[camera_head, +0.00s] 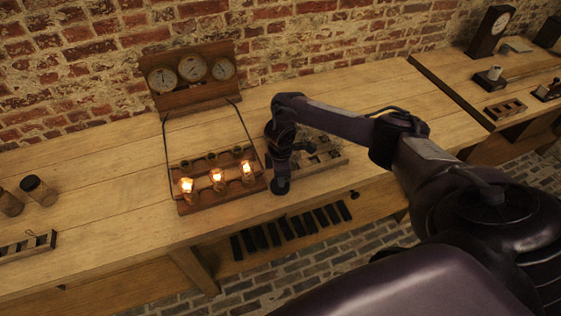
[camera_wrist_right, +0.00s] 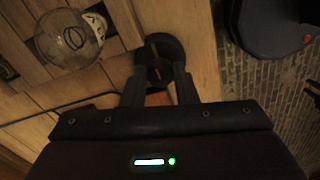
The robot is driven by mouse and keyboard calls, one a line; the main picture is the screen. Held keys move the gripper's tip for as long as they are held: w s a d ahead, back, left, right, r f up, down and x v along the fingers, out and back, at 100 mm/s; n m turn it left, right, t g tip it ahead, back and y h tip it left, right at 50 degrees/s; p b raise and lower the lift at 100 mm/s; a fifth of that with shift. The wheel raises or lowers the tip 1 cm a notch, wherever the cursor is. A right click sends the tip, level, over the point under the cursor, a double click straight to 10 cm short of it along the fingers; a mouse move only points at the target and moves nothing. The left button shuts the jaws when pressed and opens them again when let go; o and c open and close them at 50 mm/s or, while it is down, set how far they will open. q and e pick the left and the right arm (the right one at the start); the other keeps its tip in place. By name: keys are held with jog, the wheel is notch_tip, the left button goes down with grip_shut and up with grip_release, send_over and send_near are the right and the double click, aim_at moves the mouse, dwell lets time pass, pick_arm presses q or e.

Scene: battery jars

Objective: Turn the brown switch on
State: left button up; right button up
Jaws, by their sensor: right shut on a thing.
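My right gripper (camera_head: 281,178) reaches down to the table just right of the wooden lamp board (camera_head: 187,208). In the right wrist view its two fingers (camera_wrist_right: 159,90) close on a dark round piece with a brownish middle, which looks like the brown switch (camera_wrist_right: 155,48). Its lever position is too dark to tell, and the fingers partly hide it. Three bulbs (camera_head: 217,177) glow on the lamp board. My left gripper does not show.
A rack with jars (camera_head: 330,161) stands just behind and right of the gripper. A clear glass vessel (camera_wrist_right: 68,40) is close by in the wrist view. A gauge panel (camera_head: 193,82) stands by the wall. Dark jars (camera_head: 38,190) stand at far left.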

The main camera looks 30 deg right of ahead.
jog(key=o, duration=1)
notch_tip(320, 180, up, 8)
jog(key=shift+f, duration=0.1)
dwell(0.4)
